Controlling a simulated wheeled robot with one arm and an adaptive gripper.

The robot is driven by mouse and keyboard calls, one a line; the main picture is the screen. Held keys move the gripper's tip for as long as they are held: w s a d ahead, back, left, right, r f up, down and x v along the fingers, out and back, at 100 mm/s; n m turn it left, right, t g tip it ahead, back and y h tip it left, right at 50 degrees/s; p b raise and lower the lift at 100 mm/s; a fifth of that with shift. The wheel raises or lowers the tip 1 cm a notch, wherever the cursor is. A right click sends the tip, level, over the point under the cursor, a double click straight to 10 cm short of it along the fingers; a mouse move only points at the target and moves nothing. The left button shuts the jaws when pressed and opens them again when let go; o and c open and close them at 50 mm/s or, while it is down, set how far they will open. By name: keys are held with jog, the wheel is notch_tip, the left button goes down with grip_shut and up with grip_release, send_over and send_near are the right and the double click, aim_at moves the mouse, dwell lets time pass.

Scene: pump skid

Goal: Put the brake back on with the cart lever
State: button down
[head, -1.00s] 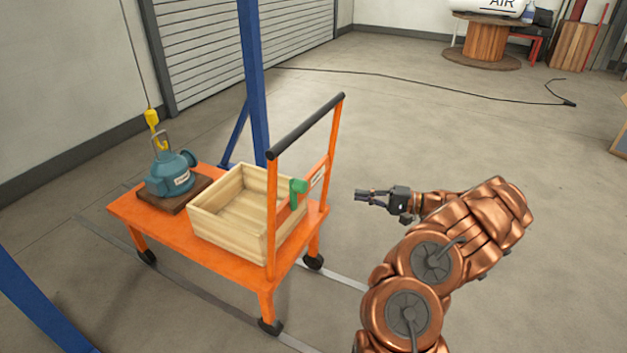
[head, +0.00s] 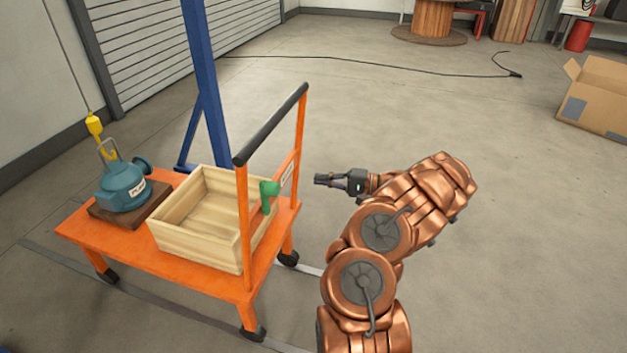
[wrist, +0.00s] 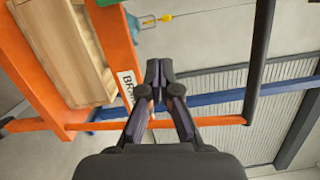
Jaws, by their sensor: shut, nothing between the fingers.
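The orange cart (head: 90,235) stands at the left in the head view. Its green lever (head: 268,195) sits on the orange crossbar of the push-handle frame, with its grip hanging down. A white label lies on the crossbar beside it; in the wrist view the label (wrist: 130,90) reads "BRA", the rest covered by my fingers. My gripper (head: 317,180) is to the right of the lever, apart from it in the head view, and points toward the frame. In the wrist view my gripper (wrist: 159,72) has its fingertips together and empty.
A wooden crate (head: 160,231) and a teal pump (head: 122,186) on a dark block stand on the cart. A yellow hook (head: 94,124) hangs over the pump. The black handlebar (head: 272,123) rises above the crossbar. A blue post (head: 205,75) stands behind.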

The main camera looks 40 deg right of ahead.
jog(key=w+a+p, duration=0.1)
jog(key=w+a, duration=0.3)
jog(key=a, duration=0.5)
jog(key=shift+w+r, duration=0.15)
jog(key=shift+r, duration=0.25)
jog(key=shift+a+b, duration=0.15)
jog(key=shift+b, duration=0.25)
jog(key=shift+a+b, duration=0.1)
jog(key=shift+b, duration=0.2)
